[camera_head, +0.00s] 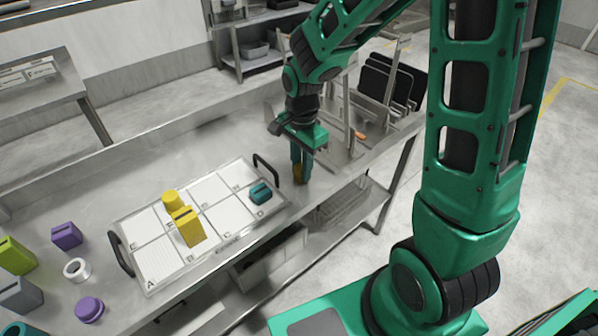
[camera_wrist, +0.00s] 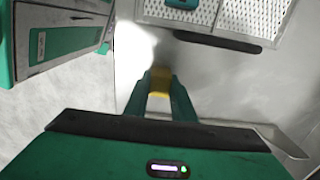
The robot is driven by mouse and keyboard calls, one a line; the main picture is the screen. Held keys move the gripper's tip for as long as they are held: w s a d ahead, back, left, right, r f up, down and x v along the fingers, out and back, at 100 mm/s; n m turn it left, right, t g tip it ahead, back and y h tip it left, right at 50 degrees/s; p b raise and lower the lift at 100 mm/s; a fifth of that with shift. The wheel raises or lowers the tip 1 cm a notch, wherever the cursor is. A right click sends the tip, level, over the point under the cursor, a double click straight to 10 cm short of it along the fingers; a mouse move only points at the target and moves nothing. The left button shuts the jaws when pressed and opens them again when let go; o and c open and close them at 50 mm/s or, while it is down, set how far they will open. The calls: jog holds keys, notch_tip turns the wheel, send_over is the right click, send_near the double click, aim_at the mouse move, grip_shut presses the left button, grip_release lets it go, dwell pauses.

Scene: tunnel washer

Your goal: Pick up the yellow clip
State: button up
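A small yellow piece (camera_wrist: 159,82), which looks like the yellow clip, sits between the two fingertips of my gripper (camera_wrist: 160,78) in the wrist view. It fills the gap, with no space visible on either side. In the head view, my gripper (camera_head: 300,171) points down beside the tray's right handle, and the yellow clip (camera_head: 299,175) shows partly between its fingers, low over the table's front edge. Whether the clip touches the table is unclear. The fingers hide part of it.
A tray (camera_head: 156,283) with lettered cells holds a yellow block (camera_head: 188,228), a yellow cylinder (camera_head: 170,198) and a teal piece (camera_head: 260,193). Purple, green and grey pieces and a white ring (camera_head: 76,270) lie at left. A rack with dark plates (camera_head: 388,80) stands behind right.

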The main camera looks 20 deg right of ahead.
aim_at(299, 169)
jog(key=shift+r, duration=0.1)
jog(key=shift+r, duration=0.45)
jog(key=r, duration=0.2)
jog(key=a+r, duration=0.1)
jog(key=shift+s+r, duration=0.3)
jog(key=shift+r, duration=0.1)
jog(key=s+a+r, duration=0.6)
jog(key=a, duration=0.2)
jog(key=shift+s+a, duration=0.2)
jog(key=shift+d+r, duration=0.1)
